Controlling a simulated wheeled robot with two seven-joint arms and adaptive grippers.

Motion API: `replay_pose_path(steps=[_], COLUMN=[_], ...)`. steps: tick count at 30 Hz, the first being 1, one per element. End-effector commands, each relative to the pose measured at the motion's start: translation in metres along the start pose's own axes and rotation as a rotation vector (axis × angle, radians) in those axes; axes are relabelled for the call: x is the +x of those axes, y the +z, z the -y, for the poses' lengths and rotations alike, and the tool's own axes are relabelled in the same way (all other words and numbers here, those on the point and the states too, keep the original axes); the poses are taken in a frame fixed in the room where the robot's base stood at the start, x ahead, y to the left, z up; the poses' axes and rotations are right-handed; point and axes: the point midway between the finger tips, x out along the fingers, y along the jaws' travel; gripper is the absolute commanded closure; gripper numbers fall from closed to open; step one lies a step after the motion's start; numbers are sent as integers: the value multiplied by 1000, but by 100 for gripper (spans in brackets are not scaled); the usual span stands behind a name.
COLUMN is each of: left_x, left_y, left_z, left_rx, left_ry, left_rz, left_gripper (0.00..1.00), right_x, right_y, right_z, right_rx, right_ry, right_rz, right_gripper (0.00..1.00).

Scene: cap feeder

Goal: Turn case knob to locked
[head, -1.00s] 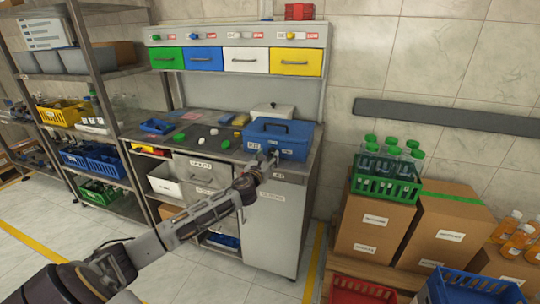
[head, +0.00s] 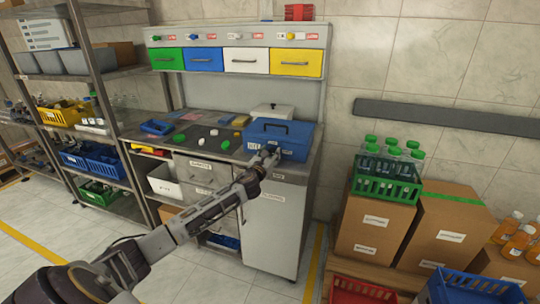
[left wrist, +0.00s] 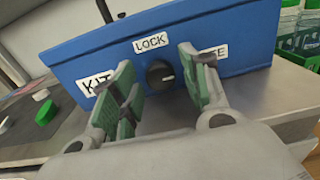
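The blue case (head: 283,139) with a dark handle on its lid stands on the workbench. In the left wrist view its front (left wrist: 215,42) carries a LOCK label (left wrist: 150,42) above a round black knob (left wrist: 160,75). A KIT label is at the left, and a label at the right is partly covered by a finger. My left gripper (head: 268,152) is at the case's front. In the left wrist view its fingers (left wrist: 160,88) are open, one on each side of the knob, apart from it. My right gripper is out of view.
Green and white caps (head: 224,145) lie on the bench left of the case. A white box (head: 272,111) stands behind it. Coloured drawers (head: 203,59) hang above. Cartons (head: 372,228) and a green crate of bottles (head: 385,186) stand at the right.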

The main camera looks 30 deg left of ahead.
Motion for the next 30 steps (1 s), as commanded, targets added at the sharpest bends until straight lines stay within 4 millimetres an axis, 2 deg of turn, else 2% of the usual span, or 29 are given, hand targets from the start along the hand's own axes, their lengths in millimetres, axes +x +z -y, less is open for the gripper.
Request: replay_pose_path(steps=[1, 8, 22, 30], left_x=[0, 0, 0, 0], left_y=[0, 0, 0, 1], left_z=[0, 0, 0, 0], left_rx=[0, 0, -71, -232], left_ry=[0, 0, 0, 0], left_rz=[0, 0, 0, -1], left_gripper=[65, 95, 95, 95], right_x=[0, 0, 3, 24], right_y=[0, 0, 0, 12], right_z=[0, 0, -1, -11], right_rx=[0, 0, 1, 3], right_ry=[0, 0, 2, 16], right_rz=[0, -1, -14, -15], right_gripper=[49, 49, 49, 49])
